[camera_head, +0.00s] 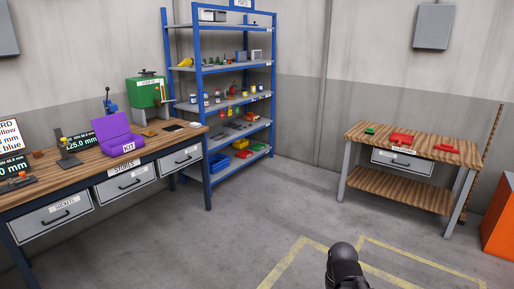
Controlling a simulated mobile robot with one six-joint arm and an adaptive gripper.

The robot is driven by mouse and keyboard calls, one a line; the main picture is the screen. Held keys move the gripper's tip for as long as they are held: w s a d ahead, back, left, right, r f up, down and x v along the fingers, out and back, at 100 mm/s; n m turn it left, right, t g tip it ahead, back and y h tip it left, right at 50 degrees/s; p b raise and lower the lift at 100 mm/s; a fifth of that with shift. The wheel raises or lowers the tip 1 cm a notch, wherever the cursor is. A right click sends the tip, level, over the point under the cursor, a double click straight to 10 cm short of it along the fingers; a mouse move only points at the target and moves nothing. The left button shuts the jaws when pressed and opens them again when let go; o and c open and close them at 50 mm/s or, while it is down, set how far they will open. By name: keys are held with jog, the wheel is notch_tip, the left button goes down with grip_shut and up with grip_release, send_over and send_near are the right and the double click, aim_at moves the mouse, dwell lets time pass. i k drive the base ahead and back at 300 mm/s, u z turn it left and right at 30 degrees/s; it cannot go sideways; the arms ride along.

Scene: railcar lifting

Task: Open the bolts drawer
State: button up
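The wooden bench at left has three grey drawers with dark bar handles, and all look shut. The middle drawer (118,189) sits below the STORES sign, and the right drawer (180,164) has a small unreadable label. I cannot tell which one is the bolts drawer. Another grey drawer (403,169), with a small label, sits shut under the right workbench. A dark rounded end of my arm (343,262) shows at the bottom, well apart from all drawers; no fingers can be made out.
A purple KIT box (117,138) and a green machine (148,90) stand on the left bench top (55,176). A blue shelf rack (197,73) stands behind it. An orange cabinet (500,222) is at far right. Grey floor with yellow lines lies open between the benches.

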aim_at(169, 163)
jog(key=u, duration=0.1)
jog(key=i, duration=1.9)
jog(key=u, duration=0.5)
jog(key=i, duration=1)
jog(key=u, duration=0.5)
jog(key=i, duration=1.1)
jog(key=u, duration=0.25)
